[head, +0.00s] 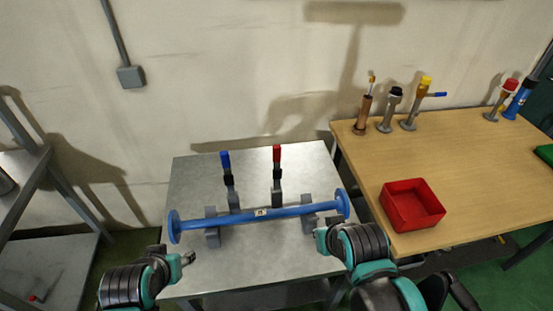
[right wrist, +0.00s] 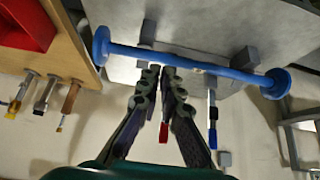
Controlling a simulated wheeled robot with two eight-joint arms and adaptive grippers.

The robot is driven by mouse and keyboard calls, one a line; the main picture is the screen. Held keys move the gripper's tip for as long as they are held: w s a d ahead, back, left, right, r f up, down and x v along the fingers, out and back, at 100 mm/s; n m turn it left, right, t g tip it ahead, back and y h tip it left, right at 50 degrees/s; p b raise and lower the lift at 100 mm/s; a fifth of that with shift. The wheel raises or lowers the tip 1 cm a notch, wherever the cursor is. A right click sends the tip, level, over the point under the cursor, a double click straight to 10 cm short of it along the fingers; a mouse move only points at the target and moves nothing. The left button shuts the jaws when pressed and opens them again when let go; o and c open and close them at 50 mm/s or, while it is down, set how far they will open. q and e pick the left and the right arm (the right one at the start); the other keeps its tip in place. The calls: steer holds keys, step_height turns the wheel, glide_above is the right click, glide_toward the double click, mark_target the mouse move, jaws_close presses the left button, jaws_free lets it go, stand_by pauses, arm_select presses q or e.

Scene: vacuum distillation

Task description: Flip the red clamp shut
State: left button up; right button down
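The red clamp (head: 277,168) stands at the back of the grey metal table, its red-tipped handle pointing up. In the right wrist view its red tip (right wrist: 163,133) shows between my fingers, farther off. A blue pipe (head: 285,211) with round end flanges lies across grey supports in front of it. My right gripper (head: 322,240) is near the pipe's right end, apart from the red clamp. In the right wrist view its fingertips (right wrist: 159,72) are together with nothing visible held. My left gripper (head: 180,256) is at the table's front left; its opening is unclear.
A blue-tipped clamp (head: 228,178) stands upright left of the red one. A wooden table (head: 470,160) on the right holds a red bin (head: 411,204) and several upright tools along its back. A grey shelf (head: 22,180) stands at the left. The metal table's front middle is clear.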

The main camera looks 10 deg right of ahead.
steer(key=w+a+r+g+p, duration=0.2)
steer(key=w+r+g+p, duration=0.2)
steer(key=w+r+p, duration=1.3)
steer(key=w+a+f+g+p, duration=0.1)
steer(key=w+a+g+p, duration=0.1)
steer(key=w, duration=0.8)
steer(key=w+a+f+g+p, duration=0.1)
steer(key=w+a+g+p, duration=0.1)
steer(key=w+p, duration=0.4)
steer(key=w+g, duration=0.1)
steer(key=w, duration=0.4)
steer(key=shift+a+f+g, duration=0.15)
steer(key=shift+a+g, duration=0.05)
steer(key=shift+g, duration=0.2)
